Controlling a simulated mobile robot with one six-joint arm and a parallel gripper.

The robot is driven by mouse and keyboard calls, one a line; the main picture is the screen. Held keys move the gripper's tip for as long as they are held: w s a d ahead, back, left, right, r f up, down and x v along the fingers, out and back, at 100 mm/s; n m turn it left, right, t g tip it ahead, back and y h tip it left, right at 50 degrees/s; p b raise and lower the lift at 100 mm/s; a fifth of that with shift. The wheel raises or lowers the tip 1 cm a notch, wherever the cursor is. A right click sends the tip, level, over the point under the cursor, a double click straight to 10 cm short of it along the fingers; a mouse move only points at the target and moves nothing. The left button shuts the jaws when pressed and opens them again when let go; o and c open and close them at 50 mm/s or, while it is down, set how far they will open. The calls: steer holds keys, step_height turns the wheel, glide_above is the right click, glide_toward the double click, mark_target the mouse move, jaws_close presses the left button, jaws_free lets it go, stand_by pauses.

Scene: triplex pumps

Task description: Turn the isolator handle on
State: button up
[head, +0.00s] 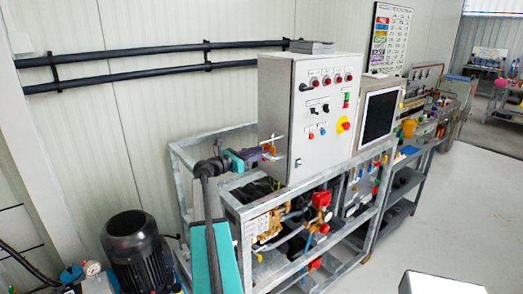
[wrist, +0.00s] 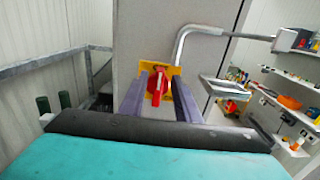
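The isolator handle (wrist: 157,86) is a red knob with a pale line on a yellow plate (wrist: 176,71), on the side of the grey cabinet (wrist: 165,47). Its grip stands nearly upright in the wrist view. My gripper (wrist: 160,101) is open, with one finger on each side of the handle. I cannot tell whether the fingers touch it. In the head view my gripper (head: 268,153) is at the left side of the cabinet (head: 309,144). The handle is small and partly hidden there.
A bent grey metal tube (wrist: 182,45) passes close to the right of the handle. A metal frame (head: 232,205) carries the cabinet, with pipes and red valves (head: 322,199) below. A black motor (head: 132,240) stands at the lower left. Floor is clear at right.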

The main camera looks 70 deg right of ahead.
steer(key=shift+s+d, duration=0.25)
steer(key=shift+d, duration=0.05)
